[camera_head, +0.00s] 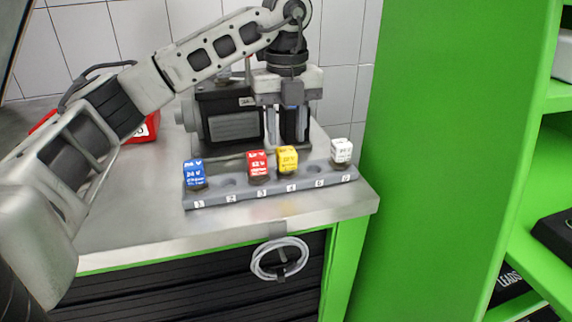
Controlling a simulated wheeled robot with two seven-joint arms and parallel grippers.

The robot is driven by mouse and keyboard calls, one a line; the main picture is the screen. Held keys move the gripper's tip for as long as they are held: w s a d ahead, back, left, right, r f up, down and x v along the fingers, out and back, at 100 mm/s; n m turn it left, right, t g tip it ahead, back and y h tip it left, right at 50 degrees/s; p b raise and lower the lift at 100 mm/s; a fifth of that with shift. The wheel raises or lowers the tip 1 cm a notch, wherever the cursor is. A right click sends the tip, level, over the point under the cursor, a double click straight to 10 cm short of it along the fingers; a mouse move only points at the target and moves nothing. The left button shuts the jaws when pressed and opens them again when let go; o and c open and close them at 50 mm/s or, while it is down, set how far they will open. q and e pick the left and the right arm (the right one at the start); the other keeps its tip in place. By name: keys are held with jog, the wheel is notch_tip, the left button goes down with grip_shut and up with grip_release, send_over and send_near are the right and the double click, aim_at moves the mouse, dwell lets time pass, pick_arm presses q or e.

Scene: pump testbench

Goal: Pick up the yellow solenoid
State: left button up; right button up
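The yellow solenoid (288,160) stands upright at position 4 of a grey numbered rack (222,198) near the front edge of the metal worktop. My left arm comes in from the left, and its gripper (287,138) points down just above or behind the yellow solenoid. Its two fingers are apart with nothing seen between them. The gap between fingertips and solenoid is hard to judge in this one view. My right gripper is not in view.
A red solenoid (258,166) is close beside at position 3, a blue one (195,174) at 1 and a white one (342,151) at 6. A dark pump motor (232,127) stands behind the rack. A green cabinet wall (440,150) rises on the right.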

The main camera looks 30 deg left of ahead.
aim_at(286, 149)
pick_arm(q)
notch_tip(286, 149, down, 5)
jog(key=shift+s+f, duration=0.15)
jog(key=shift+c, duration=0.3)
jog(key=c, duration=0.4)
jog(key=shift+c, duration=0.2)
jog(key=shift+d, duration=0.1)
jog(key=shift+r, duration=0.7)
jog(key=s+d+r, duration=0.7)
jog(key=d+r, duration=0.4)
jog(key=d, duration=0.1)
jog(key=shift+r+p, duration=0.4)
